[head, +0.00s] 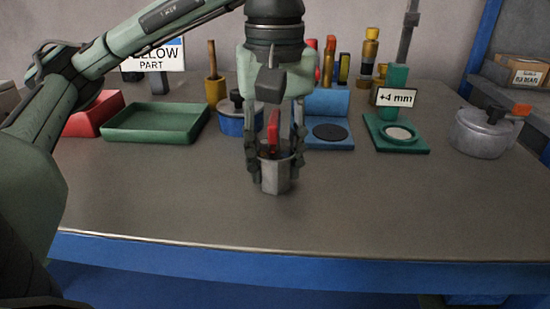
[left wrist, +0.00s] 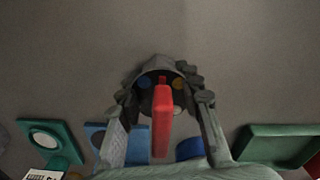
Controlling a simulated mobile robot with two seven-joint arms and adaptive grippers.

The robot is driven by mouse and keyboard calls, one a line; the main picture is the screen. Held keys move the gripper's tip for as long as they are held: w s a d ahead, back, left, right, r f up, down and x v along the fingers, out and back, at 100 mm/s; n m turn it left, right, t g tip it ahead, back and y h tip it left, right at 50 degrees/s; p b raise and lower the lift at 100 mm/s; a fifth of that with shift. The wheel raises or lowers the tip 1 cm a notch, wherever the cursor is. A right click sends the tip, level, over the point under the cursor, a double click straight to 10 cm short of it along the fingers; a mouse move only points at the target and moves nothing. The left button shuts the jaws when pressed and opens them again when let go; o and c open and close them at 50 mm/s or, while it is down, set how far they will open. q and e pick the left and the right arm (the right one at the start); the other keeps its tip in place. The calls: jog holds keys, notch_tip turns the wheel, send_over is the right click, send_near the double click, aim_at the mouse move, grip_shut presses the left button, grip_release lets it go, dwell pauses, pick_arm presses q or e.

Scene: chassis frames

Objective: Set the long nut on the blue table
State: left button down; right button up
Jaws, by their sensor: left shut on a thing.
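My left gripper (head: 276,168) points straight down and is shut on a grey, faceted, cup-like piece (head: 277,181). In the left wrist view the fingers close around this piece (left wrist: 158,64) from both sides. A red bar (left wrist: 162,122) stands up from it between the fingers, and small blue and yellow spots show inside its rim. I cannot tell whether this piece is the long nut, or whether it touches the worktop. The blue table (head: 323,101), a small blue stand with a black disc, is behind and right of the gripper. My right gripper is not in view.
A green tray (head: 156,136) and a red bin (head: 84,124) are at the left. A blue pot (head: 230,124) stands behind the gripper. A teal stand (head: 416,147) marked +4 mm and a metal pot (head: 480,137) are at the right. The front worktop (head: 200,205) is clear.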

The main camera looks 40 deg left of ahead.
aim_at(276, 117)
pick_arm(q)
jog(key=shift+f, duration=0.1)
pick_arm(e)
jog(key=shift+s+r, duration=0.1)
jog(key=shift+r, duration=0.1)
pick_arm(q)
jog(key=c, duration=1)
grip_release()
jog(key=shift+c, duration=0.2)
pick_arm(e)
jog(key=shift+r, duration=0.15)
pick_arm(q)
jog(key=shift+r, duration=0.25)
notch_tip(276, 117, up, 5)
jog(key=shift+r+p, duration=0.15)
jog(key=shift+p, duration=0.8)
notch_tip(276, 117, up, 6)
jog(key=shift+f+p, duration=0.15)
jog(key=shift+p, duration=1)
jog(key=shift+r, duration=0.45)
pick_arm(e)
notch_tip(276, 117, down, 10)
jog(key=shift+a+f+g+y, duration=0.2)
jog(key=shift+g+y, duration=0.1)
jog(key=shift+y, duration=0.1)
